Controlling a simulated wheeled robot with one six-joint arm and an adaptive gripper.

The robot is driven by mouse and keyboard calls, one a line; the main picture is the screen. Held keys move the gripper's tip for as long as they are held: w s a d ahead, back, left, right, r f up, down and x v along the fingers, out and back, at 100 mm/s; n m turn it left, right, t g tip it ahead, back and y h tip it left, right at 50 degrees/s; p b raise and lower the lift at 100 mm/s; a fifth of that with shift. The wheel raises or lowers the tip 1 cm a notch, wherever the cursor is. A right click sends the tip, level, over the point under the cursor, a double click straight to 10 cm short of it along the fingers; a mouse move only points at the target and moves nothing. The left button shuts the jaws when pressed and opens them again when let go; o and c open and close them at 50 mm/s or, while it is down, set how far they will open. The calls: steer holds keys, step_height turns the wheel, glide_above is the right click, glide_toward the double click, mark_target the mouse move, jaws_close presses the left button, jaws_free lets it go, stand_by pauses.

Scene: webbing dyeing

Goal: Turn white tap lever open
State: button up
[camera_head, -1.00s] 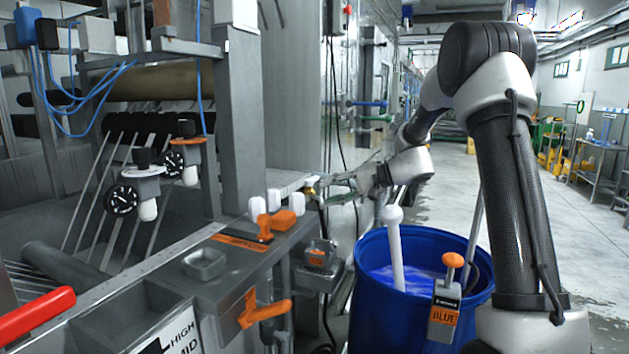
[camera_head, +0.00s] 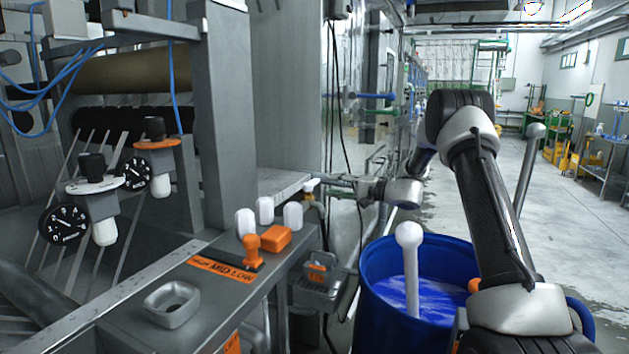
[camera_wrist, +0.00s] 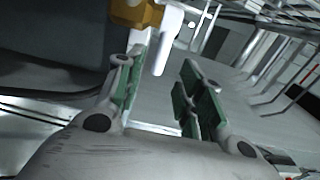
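The white tap lever (camera_head: 311,184) sits on a small brass tap (camera_head: 313,196) at the end of the grey machine ledge. In the wrist view the white lever (camera_wrist: 169,40) hangs beside the brass body (camera_wrist: 136,12), near the top of the picture. My gripper (camera_head: 336,182) reaches in from the right, with its fingers close to the tap. In the wrist view my gripper (camera_wrist: 160,90) is open, with two green-padded fingers apart and nothing between them. The lever lies just beyond the fingertips, and I see no clear contact.
A blue barrel (camera_head: 374,263) of blue liquid with a white-knobbed rod (camera_head: 410,260) stands below my arm. An orange selector lever (camera_head: 252,248) and several white knobs stand on the grey panel. Dark cables (camera_head: 337,120) hang behind the tap.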

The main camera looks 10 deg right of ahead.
mark_target(318, 183)
steer(key=x, duration=0.7)
steer(key=shift+w+a, duration=0.2)
steer(key=shift+a, duration=0.05)
jaws_close()
